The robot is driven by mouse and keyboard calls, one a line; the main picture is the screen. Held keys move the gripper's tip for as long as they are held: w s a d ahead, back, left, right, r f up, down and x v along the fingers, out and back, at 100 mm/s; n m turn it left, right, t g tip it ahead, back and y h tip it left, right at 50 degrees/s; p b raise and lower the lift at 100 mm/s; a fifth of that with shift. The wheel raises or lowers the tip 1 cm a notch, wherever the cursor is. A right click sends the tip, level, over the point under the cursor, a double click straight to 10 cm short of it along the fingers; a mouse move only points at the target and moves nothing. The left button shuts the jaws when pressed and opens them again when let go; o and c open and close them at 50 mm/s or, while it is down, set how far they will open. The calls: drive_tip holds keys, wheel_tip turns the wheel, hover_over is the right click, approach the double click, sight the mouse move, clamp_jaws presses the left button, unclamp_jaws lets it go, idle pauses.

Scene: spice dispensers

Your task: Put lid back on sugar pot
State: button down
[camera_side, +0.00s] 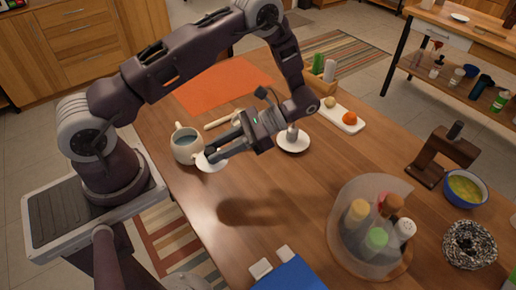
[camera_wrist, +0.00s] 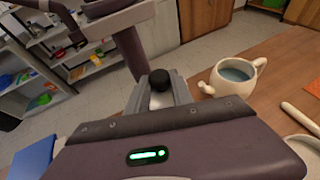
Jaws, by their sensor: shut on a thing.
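My gripper (camera_side: 214,152) is raised above the table, just right of the pot in the side view. It is shut on the pale lid (camera_side: 215,164), which shows as a thin disc beside the pot's rim. In the wrist view a dark round knob (camera_wrist: 160,80) shows at the fingertips; the rest of the lid is mostly hidden there. I cannot tell the exact gap between lid and pot.
A small plate (camera_side: 293,146) with a metal item stands beyond my gripper. A pale rod (camera_side: 218,123) lies behind the pot, near an orange mat (camera_side: 225,85). The middle table is clear.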

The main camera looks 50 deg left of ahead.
drive_tip(key=w+a+r+m+t+y, duration=0.3)
drive_tip(key=w+a+m+t+y, duration=0.2)
drive_tip(key=a+m+t+y, duration=0.45)
drive_tip(key=w+a+r+m+t, duration=0.3)
drive_tip(key=w+r+m+t, duration=0.2)
drive_tip(key=w+m+t, duration=0.45)
wheel_tip(320, 180, down, 12)
drive_tip(key=w+n+g, duration=0.1)
drive_tip(key=g, duration=0.1)
drive_tip(key=shift+f+n, duration=0.2)
drive_tip(key=shift+n, duration=0.2)
drive_tip(key=shift+d+h, duration=0.25)
drive_tip(key=shift+f, duration=0.45)
idle(0.5)
